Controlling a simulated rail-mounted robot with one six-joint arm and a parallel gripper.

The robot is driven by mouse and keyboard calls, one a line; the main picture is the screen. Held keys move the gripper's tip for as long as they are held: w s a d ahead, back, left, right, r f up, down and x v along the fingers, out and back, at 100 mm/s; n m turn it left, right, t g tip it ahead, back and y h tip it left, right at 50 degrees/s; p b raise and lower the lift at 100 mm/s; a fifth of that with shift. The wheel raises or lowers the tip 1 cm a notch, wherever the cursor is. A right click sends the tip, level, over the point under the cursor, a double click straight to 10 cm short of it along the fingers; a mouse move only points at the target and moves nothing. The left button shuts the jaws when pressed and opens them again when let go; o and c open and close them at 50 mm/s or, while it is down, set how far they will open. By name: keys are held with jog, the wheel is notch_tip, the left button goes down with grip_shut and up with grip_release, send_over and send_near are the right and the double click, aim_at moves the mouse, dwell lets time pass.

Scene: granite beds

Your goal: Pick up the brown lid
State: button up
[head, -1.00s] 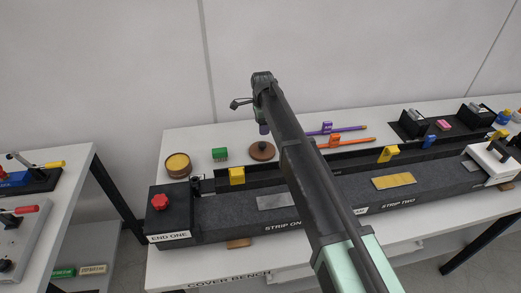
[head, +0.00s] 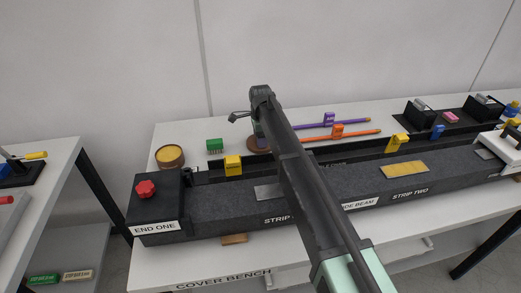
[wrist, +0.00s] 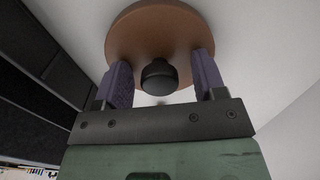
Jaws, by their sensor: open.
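The brown lid (wrist: 160,28) is a round disc with a dark knob (wrist: 159,76) in the middle. In the head view the lid (head: 253,144) lies on the bench behind the black strip bed, partly hidden by my arm and gripper. My gripper (wrist: 162,72) is open, its two purple fingers on either side of the knob with a gap on both sides. The fingertips overlap the lid's disc in the wrist view; whether they touch it I cannot tell.
A round brown tub with a yellow top (head: 170,156) and a green brush-like block (head: 214,145) stand left of the lid. The black bed with a yellow block (head: 233,165) runs in front. Purple (head: 340,124) and orange (head: 350,135) rods lie to the right.

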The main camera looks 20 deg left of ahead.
jog(key=shift+r, duration=0.1)
grip_shut()
dwell(0.3)
